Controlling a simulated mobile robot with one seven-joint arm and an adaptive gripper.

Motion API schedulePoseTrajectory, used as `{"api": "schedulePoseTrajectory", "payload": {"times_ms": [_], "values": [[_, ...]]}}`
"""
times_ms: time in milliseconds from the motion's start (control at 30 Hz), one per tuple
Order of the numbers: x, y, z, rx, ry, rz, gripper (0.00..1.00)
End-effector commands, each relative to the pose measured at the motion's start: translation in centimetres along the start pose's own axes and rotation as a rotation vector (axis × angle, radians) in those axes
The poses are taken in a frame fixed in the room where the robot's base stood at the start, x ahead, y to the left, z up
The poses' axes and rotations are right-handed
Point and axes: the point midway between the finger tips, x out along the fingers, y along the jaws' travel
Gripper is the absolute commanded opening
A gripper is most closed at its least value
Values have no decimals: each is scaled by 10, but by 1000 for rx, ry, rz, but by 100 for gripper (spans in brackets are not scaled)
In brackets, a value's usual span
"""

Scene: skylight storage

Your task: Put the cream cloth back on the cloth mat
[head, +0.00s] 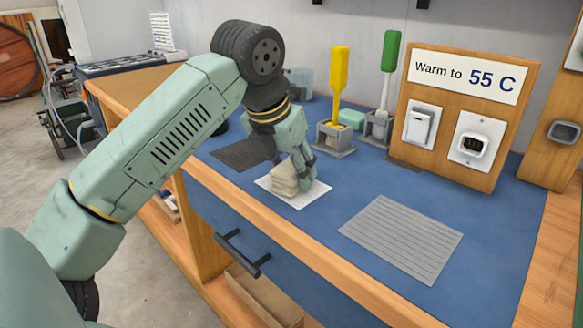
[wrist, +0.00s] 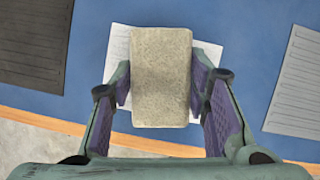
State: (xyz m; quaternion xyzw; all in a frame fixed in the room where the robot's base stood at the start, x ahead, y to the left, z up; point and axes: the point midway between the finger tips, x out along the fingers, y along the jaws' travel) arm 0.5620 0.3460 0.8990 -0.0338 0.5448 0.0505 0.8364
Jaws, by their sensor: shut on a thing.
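The cream cloth (head: 285,179) is a folded pale block, between the fingers of my gripper (head: 299,176). My gripper is shut on it. In the wrist view the cloth (wrist: 161,78) fills the space between the two purple-padded fingers (wrist: 162,100). A white mat (head: 310,193) lies on the blue bench top below the cloth, and its edges (wrist: 120,45) show on both sides of the cloth in the wrist view. I cannot tell whether the cloth touches the mat.
A dark ribbed mat (head: 240,154) lies left of the white mat, and a grey ribbed mat (head: 402,240) lies to the right. Yellow (head: 340,75) and green (head: 389,65) handled tools stand in grey holders behind. A wooden panel (head: 465,115) reads "Warm to 55 C". Blue bench surface between the mats is clear.

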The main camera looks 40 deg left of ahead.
Motion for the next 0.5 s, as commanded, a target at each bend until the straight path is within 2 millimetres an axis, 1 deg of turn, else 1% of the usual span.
{"api": "schedulePoseTrajectory", "payload": {"times_ms": [233, 433, 467, 500], "values": [[4, 0, -2, 0, 0, 0, 20], [3, 0, -1, 0, 0, 0, 20], [3, 0, -1, 0, 0, 0, 44], [3, 0, -1, 0, 0, 0, 47]]}}
